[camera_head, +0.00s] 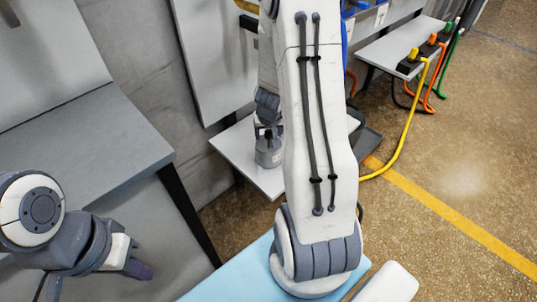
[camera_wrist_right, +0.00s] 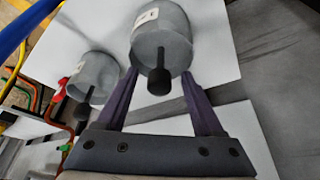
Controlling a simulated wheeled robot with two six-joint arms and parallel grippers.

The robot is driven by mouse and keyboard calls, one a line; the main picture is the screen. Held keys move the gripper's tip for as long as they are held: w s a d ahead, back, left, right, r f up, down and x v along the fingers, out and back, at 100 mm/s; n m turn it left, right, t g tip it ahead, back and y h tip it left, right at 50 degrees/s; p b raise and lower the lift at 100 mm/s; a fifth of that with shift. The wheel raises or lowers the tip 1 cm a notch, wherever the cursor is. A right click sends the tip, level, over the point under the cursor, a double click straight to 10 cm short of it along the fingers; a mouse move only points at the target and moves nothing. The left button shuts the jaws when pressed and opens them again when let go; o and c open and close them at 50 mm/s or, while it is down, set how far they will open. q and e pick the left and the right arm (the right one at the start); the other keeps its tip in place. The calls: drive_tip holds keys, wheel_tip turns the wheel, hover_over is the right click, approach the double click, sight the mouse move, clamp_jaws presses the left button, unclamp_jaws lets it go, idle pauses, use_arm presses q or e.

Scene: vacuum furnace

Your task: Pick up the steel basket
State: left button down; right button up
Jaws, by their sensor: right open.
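Two grey, steel-looking cylinders show in the right wrist view, each with a black knob on a short stem. The larger one (camera_wrist_right: 165,35) has a white label and lies just beyond and between the fingertips of my right gripper (camera_wrist_right: 160,76). The other cylinder (camera_wrist_right: 93,76) is to its left. My right gripper is open; I cannot tell whether its fingers touch the larger cylinder. In the head view, one grey cylinder (camera_head: 268,156) stands on a white table beneath my right gripper (camera_head: 267,132). My left gripper (camera_head: 138,268) is far from it at lower left, its fingers partly hidden.
The white table (camera_head: 232,148) is partly hidden behind my right arm. A grey table (camera_head: 95,140) stands at left. A light blue surface (camera_head: 235,272) lies below. Another table (camera_head: 400,48) at the upper right carries coloured cables, and a yellow cable (camera_head: 408,135) hangs to the floor.

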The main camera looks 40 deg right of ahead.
drive_tip(key=shift+w+d+f, duration=0.1)
drive_tip(key=shift+f, duration=0.4)
drive_tip(key=shift+r, duration=0.15)
clamp_jaws()
idle(0.9)
